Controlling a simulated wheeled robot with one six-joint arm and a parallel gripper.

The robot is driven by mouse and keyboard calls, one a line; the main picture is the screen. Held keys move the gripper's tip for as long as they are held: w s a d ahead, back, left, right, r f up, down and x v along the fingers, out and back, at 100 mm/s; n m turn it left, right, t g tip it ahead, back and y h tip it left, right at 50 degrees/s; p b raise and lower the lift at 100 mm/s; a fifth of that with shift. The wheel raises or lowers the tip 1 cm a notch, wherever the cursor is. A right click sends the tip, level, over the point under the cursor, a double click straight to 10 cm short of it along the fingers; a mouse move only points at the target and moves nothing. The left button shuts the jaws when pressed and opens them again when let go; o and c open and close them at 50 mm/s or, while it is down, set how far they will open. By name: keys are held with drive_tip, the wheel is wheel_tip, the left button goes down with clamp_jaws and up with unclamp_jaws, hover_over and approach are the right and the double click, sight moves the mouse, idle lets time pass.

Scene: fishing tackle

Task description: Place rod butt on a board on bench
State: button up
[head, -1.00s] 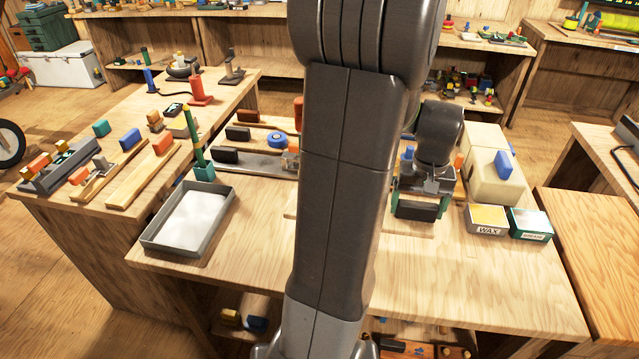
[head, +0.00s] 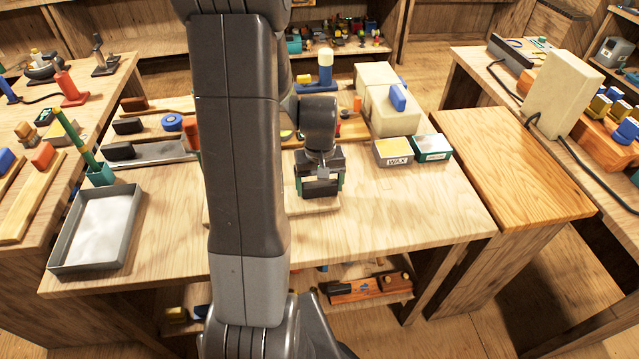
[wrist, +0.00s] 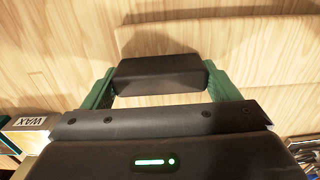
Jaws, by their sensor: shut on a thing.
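My gripper (head: 320,188) is over the middle of the bench (head: 400,215), its green fingers shut on the rod butt. The rod butt is a short black bar, clear between the fingers in the wrist view (wrist: 160,74); its ends are at the fingers. A thin pale wooden board (head: 318,207) lies on the bench below the gripper, partly hidden by my arm. It also shows in the wrist view (wrist: 265,60), with a shadow by its far edge. I cannot tell whether the rod butt touches the board.
Wax (head: 393,153) and grease (head: 431,148) boxes stand right of the gripper, with pale blocks (head: 388,105) behind. A grey tray (head: 135,235) with white contents sits at the bench's left. The bench's front right is clear. My arm hides part of the bench.

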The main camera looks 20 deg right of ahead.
drive_tip(key=shift+f, duration=0.15)
drive_tip(key=o, duration=1.1)
wheel_tip(320, 180, up, 12)
drive_tip(key=shift+r, duration=0.2)
drive_tip(key=shift+r+p, duration=0.1)
drive_tip(key=shift+p, duration=0.2)
